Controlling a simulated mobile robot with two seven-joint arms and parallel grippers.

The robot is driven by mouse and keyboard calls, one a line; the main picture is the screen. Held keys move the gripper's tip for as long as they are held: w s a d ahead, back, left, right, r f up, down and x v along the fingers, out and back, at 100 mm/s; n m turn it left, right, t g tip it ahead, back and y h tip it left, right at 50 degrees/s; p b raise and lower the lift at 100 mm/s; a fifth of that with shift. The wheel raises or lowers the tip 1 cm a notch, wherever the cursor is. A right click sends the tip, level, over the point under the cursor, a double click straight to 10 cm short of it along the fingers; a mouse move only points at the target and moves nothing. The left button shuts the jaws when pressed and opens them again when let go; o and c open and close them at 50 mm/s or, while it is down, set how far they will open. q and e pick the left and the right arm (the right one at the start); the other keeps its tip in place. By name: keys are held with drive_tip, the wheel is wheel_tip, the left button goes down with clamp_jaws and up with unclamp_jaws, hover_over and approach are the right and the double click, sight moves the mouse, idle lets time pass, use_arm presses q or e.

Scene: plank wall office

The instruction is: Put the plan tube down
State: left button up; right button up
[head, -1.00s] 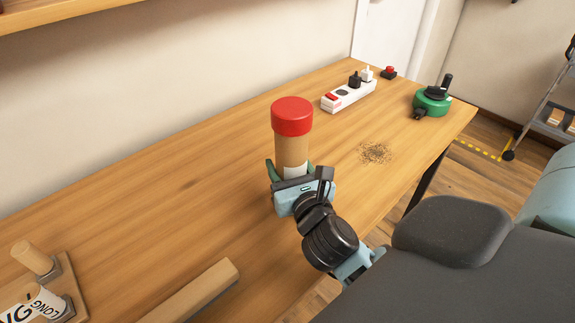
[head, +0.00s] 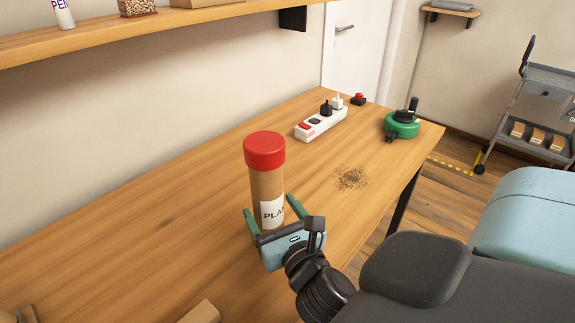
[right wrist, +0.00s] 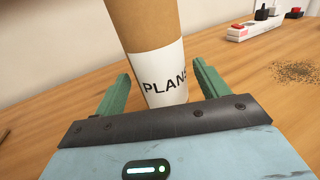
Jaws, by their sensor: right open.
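The plan tube (head: 266,185) is a brown cardboard cylinder with a red cap and a white label. It stands upright on the wooden table (head: 130,250). In the right wrist view the tube (right wrist: 150,25) shows its label reading "PLANS", and its base is on the tabletop. My right gripper (head: 270,212) is open, with its green fingers apart on either side of the tube's lower part. In the right wrist view gaps show between the fingers and the tube. My left gripper is not in view.
A pile of brown crumbs (head: 351,178) lies right of the tube. A shelf (head: 180,27) runs along the wall above. A cart (head: 545,110) stands at right.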

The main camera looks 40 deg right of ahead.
sight(274, 214)
drive_tip(key=v, duration=0.6)
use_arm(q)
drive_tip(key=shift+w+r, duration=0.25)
use_arm(e)
drive_tip(key=shift+v, duration=0.85)
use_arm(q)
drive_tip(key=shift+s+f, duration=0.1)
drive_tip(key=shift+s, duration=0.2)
